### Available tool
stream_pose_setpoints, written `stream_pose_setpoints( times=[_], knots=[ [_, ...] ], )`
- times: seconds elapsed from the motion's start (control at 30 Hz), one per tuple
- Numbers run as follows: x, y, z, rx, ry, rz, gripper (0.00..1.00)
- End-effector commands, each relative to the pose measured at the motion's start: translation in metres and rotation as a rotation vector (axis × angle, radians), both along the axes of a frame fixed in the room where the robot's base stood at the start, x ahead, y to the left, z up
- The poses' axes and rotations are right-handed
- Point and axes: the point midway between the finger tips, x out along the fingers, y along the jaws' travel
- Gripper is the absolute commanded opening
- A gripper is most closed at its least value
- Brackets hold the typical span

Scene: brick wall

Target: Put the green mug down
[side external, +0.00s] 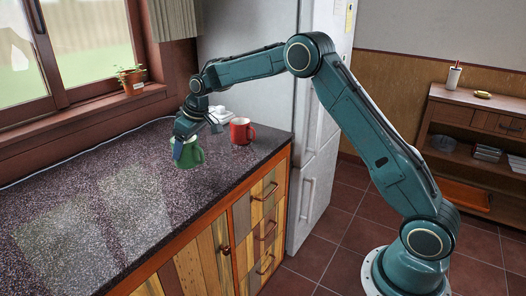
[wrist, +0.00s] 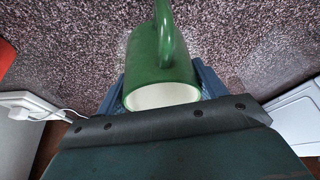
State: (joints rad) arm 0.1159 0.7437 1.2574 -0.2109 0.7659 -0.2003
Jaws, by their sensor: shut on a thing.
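The green mug (side external: 187,155) is at the speckled countertop (side external: 110,205) in the side external view, upright or nearly so. My gripper (side external: 183,147) reaches it from above and is shut on it. In the wrist view the green mug (wrist: 163,60) sits between my blue fingers (wrist: 165,88), with its white inside and its handle showing. I cannot tell whether the mug's base touches the countertop or hangs slightly above it. The tips of my fingers are partly hidden by the mug.
A red mug (side external: 242,131) stands on the countertop to the right of the green mug. A white object (side external: 218,114) lies behind, near the fridge (side external: 250,75). A potted plant (side external: 131,82) is on the window sill. The countertop to the left is clear.

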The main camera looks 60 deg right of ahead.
Motion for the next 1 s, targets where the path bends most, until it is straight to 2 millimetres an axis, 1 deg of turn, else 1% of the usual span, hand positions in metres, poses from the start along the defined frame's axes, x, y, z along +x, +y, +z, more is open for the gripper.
stream_pose_setpoints(
  times=[0.1,0.37,0.47,0.63,0.73,1.0],
  knots=[
    [0.001,0.000,-0.007,0.001,-0.002,0.000,0.39],
    [0.000,0.000,-0.011,0.001,-0.001,-0.001,0.39],
    [0.000,0.000,-0.019,0.000,0.000,-0.001,0.39],
    [0.000,0.000,-0.040,0.001,0.000,0.000,0.39],
    [0.000,0.000,-0.048,0.000,-0.001,0.000,0.39],
    [0.001,0.000,-0.051,0.001,-0.003,0.000,0.39]
  ],
)
